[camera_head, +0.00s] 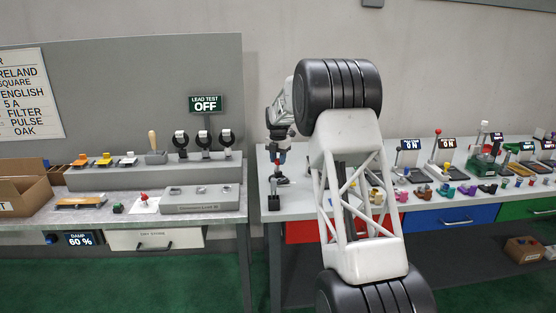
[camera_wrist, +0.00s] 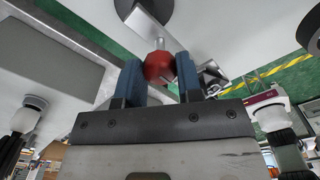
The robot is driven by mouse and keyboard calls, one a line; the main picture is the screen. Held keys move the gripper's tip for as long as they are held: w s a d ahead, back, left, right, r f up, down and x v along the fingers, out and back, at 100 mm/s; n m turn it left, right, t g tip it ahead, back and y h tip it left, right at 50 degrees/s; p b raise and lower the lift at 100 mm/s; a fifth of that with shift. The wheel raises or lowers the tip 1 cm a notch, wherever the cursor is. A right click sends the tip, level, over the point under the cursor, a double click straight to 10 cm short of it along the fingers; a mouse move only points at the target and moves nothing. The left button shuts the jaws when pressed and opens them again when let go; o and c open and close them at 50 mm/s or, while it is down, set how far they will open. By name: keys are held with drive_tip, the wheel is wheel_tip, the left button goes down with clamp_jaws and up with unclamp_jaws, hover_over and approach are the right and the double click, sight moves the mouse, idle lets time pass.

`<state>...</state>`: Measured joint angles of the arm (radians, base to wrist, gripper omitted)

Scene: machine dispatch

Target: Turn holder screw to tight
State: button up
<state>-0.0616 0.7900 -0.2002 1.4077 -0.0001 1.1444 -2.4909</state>
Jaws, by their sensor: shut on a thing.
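In the wrist view my gripper (camera_wrist: 159,75) has its two blue fingertips shut on a round red knob (camera_wrist: 159,67). The knob sits at the end of a short metal stem by a grey metal plate (camera_wrist: 148,24). It looks like the holder screw, but no label shows. In the head view my gripper (camera_head: 280,150) is small, at the left end of the right-hand table, with a bit of red (camera_head: 283,157) at its tips. A dark holder piece (camera_head: 274,201) stands below it at the table's edge. How tight the screw is cannot be seen.
My arm hides the middle of the right table. Several small coloured parts (camera_head: 445,191) and display stands (camera_head: 410,145) fill its right side. The left table holds a grey rack (camera_head: 130,178), a cardboard box (camera_head: 28,195) and a "LEAD TEST OFF" sign (camera_head: 205,104). A gap separates the tables.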

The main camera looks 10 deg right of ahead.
drive_tip(key=shift+m, duration=0.4)
